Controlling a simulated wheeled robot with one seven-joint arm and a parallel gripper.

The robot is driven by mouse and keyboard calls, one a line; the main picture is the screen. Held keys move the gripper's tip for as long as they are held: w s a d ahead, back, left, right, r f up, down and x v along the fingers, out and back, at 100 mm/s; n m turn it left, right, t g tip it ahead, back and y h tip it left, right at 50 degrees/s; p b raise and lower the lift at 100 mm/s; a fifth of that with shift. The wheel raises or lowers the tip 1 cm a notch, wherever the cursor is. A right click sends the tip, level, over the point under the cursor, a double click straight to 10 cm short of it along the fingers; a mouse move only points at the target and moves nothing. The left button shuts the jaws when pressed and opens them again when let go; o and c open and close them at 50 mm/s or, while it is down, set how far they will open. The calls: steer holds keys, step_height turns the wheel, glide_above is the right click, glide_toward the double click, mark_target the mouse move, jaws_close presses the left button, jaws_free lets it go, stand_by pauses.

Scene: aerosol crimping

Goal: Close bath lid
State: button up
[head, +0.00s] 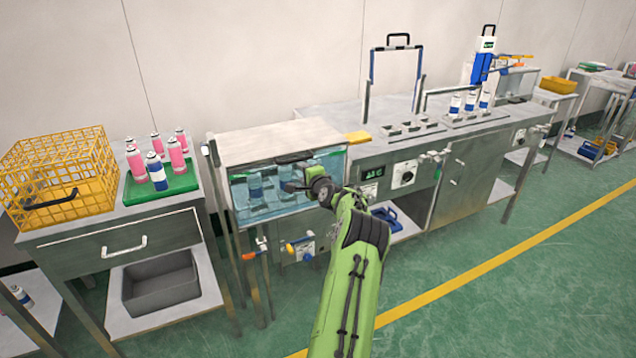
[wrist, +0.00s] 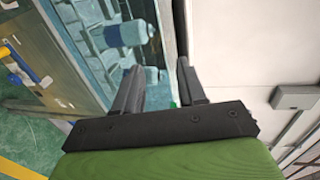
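The water bath (head: 248,205) is a clear-walled tank in a metal stand, with blue-white cans (head: 256,186) visible through its front. Its pale lid (head: 268,138) looks flat across the top; I cannot tell if it is fully seated. The lid's dark handle (head: 294,157) is at its front edge. My gripper (head: 291,186) is in front of the tank, just below the handle. In the wrist view my gripper (wrist: 160,68) has its two fingers apart, with nothing seen held between them. The tank's glass and a can (wrist: 126,34) show on the left there.
A table on the left holds a yellow wire basket (head: 60,150) and a green tray (head: 180,185) with pink cans. A crimping bench (head: 375,118) with blue-framed fixtures stands right of the bath. Valves (head: 300,246) stick out below the tank. The green floor in front is open.

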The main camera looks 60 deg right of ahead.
steer(key=p+v, duration=0.1)
steer(key=v, duration=1.1)
steer(key=shift+r, duration=0.4)
steer(key=shift+w+a, duration=0.1)
steer(key=shift+a, duration=0.05)
